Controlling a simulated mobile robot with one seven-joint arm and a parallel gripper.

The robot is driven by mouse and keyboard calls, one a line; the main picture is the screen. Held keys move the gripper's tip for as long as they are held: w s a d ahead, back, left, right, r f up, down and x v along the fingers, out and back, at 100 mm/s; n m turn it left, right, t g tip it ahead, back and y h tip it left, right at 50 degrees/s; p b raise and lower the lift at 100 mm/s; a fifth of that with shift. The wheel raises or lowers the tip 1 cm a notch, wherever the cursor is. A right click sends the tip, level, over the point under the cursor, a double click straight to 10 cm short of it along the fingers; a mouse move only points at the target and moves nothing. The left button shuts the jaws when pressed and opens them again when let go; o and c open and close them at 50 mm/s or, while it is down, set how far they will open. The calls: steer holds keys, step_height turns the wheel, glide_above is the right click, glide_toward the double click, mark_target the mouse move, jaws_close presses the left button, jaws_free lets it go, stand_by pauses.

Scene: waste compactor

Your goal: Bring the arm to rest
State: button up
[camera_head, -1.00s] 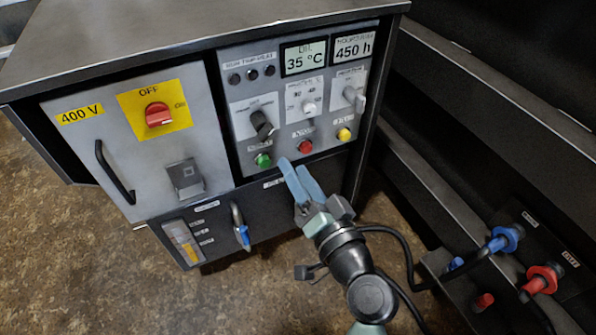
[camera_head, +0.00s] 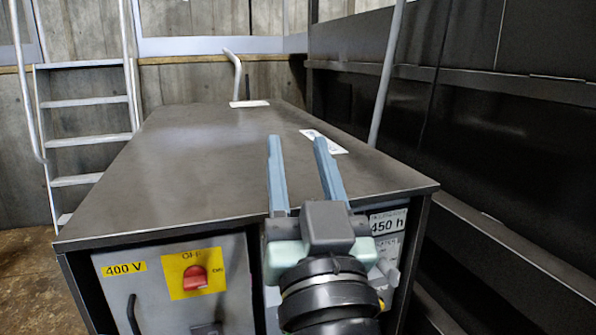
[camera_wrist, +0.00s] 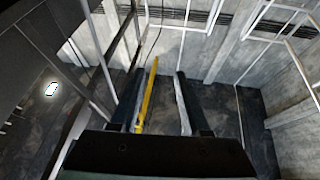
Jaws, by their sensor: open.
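My gripper (camera_head: 298,142) shows at the lower middle of the head view. Its two blue fingers are apart with nothing between them, and they point up and away from me. It appears in front of the cabinet (camera_head: 190,165), covering part of its front panel and top edge. In the wrist view my gripper (camera_wrist: 157,85) also shows with dark fingers spread. A yellow bar (camera_wrist: 147,95) appears beside the left finger there; I cannot tell how far off it is.
The cabinet's red switch (camera_head: 195,278) is at the lower left and its hour display (camera_head: 387,223) at the right. A dark wall with ledges (camera_head: 480,150) rises close on the right. A metal ladder (camera_head: 88,140) stands at the back left.

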steer(key=s+r+t+h+p, duration=0.2)
steer(key=s+r, duration=0.3)
steer(key=r, duration=0.3)
steer(key=s+r+t+h+p, duration=0.1)
steer(key=s+r+t, duration=0.1)
steer(key=s+r, duration=0.5)
step_height(320, 180, up, 36)
steer(key=w+p, duration=0.2)
steer(key=p, duration=3.3)
steer(key=shift+a+r+m, duration=0.15)
steer(key=shift+m, duration=0.15)
